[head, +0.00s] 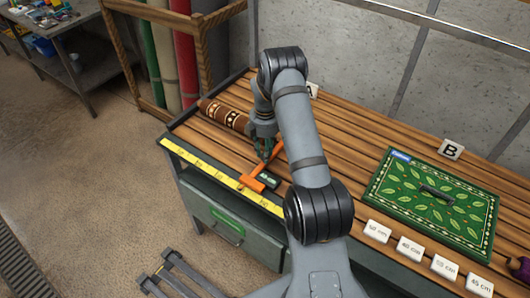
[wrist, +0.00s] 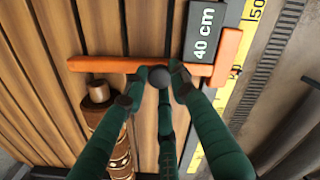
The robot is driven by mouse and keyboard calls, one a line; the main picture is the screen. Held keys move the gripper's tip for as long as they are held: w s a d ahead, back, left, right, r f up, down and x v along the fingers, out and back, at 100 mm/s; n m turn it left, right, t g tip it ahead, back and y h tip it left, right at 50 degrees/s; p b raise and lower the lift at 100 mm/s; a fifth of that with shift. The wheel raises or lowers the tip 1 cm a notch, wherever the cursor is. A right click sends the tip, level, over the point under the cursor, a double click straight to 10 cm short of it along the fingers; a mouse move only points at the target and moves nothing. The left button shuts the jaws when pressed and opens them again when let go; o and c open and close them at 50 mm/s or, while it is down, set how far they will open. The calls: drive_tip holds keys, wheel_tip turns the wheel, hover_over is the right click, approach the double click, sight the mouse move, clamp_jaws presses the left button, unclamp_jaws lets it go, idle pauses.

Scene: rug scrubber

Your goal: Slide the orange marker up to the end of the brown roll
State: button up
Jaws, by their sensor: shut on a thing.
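The orange marker (head: 252,183) is a T-shaped piece. Its crossbar lies over the yellow ruler, and its long arm reaches across the slatted table. The patterned brown roll (head: 224,114) lies on the slats at the table's left end. In the wrist view the roll (wrist: 121,158) is at lower left, and its narrow end knob sits very close to the marker's arm (wrist: 115,64); I cannot tell if they touch. My gripper (wrist: 163,78) is shut on the marker around a dark knob. In the head view my gripper (head: 265,153) hides part of the marker's arm.
A dark "40 cm" plate (wrist: 204,32) lies against the marker beside the yellow ruler (head: 200,162). A green leaf-patterned rug (head: 400,200) and several white length blocks (head: 409,248) are on the right. A sign "B" (head: 451,149) stands at the back. Bare slats lie between.

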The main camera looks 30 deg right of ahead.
drive_tip(key=shift+w+a+f+b, duration=0.15)
drive_tip(key=shift+w+b, duration=0.2)
drive_tip(key=shift+b, duration=0.2)
drive_tip(key=shift+w+a, duration=0.2)
drive_tip(key=shift+w, duration=0.1)
drive_tip(key=o, duration=1)
drive_tip(key=shift+s, duration=0.1)
drive_tip(key=shift+d, duration=0.1)
wheel_tip(320, 180, up, 12)
drive_tip(key=shift+r, duration=0.2)
drive_tip(key=shift+f, duration=0.15)
